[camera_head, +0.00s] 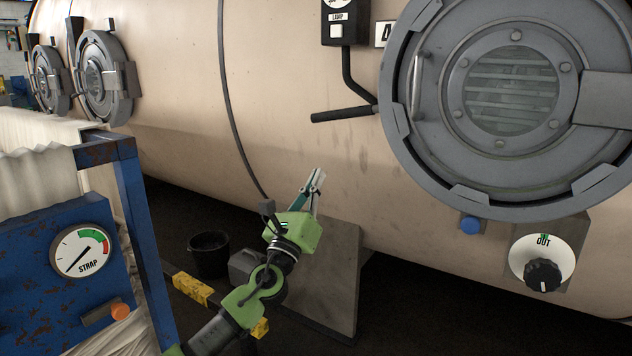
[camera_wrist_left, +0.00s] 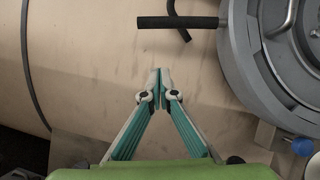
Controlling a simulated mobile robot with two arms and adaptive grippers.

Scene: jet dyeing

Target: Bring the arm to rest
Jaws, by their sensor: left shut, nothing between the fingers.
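My left arm comes in from the lower left of the head view, green and grey. Its left gripper (camera_head: 316,178) points up in front of the beige vessel (camera_head: 290,100). In the left wrist view the left gripper (camera_wrist_left: 160,74) shows its two teal-lined fingers meeting at the tips, with nothing between them. It is clear of the lever and the round door. My right gripper is not in view.
A round grey door (camera_head: 400,130) with a window is at the right. A black lever (camera_head: 342,114) sticks out left of it. Below are a blue knob (camera_head: 470,224) and an OUT dial (camera_head: 543,262). A blue cart (camera_head: 130,190) with white fabric stands at the left, a black bucket (camera_head: 208,258) behind my arm.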

